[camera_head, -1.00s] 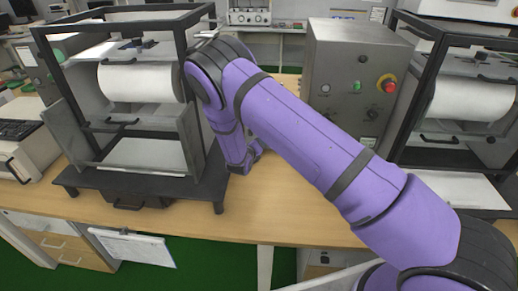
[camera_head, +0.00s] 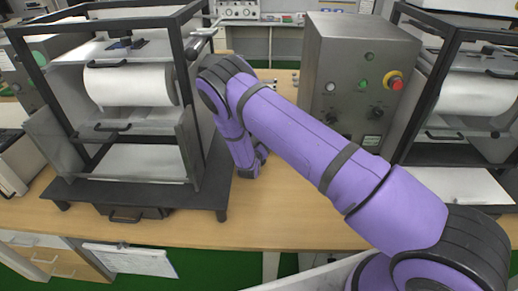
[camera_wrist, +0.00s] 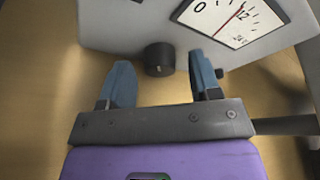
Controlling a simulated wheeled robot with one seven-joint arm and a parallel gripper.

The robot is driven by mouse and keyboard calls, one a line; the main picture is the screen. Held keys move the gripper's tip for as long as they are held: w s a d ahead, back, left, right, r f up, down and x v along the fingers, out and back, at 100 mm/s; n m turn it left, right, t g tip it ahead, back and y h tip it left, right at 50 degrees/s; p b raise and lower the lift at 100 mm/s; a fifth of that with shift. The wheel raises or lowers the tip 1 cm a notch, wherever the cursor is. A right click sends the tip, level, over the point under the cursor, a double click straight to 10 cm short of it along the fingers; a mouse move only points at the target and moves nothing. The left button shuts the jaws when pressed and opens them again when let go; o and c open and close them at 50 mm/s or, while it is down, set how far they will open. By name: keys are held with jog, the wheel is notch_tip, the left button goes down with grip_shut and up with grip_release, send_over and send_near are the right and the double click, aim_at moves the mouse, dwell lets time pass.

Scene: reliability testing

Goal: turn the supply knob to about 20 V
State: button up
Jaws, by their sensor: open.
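The black supply knob (camera_wrist: 159,59) sticks out from the front of a pale grey supply unit (camera_wrist: 112,22) in the wrist view. Above right of it, a white meter (camera_wrist: 232,18) is marked 0, 12 and 24 V, and its red needle points close to 12. My gripper (camera_wrist: 159,66) is open, with one blue finger on each side of the knob. Gaps show between the fingers and the knob, and it is not clear how far the tips reach along it. In the head view my purple arm reaches down to the bench, and the supply unit cannot be made out.
A black-framed rig with a white roll (camera_head: 130,86) stands left of my arm. A steel control box (camera_head: 351,75) with a red button (camera_head: 395,84) stands right of it, and another framed rig (camera_head: 470,97) is at far right. The wooden bench front (camera_head: 200,224) is bare.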

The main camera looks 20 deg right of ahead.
jog(key=c, duration=0.9)
jog(key=shift+c, duration=0.2)
jog(key=m+y, duration=0.2)
jog(key=m, duration=0.1)
jog(key=shift+s+d, duration=0.1)
jog(key=shift+d, duration=0.05)
jog(key=m+y, duration=0.1)
jog(key=m, duration=0.1)
jog(key=shift+d+m+t+y, duration=0.1)
jog(key=shift+m+t+y, duration=0.2)
jog(key=shift+m+t, duration=0.1)
jog(key=m+t+y, duration=0.1)
jog(key=m, duration=0.2)
jog(key=shift+s+y, duration=0.1)
jog(key=shift+y, duration=0.3)
jog(key=shift+f+m+t+y, duration=0.1)
jog(key=shift+m+t+y, duration=0.25)
jog(key=shift+m, duration=0.65)
jog(key=shift+d, duration=0.1)
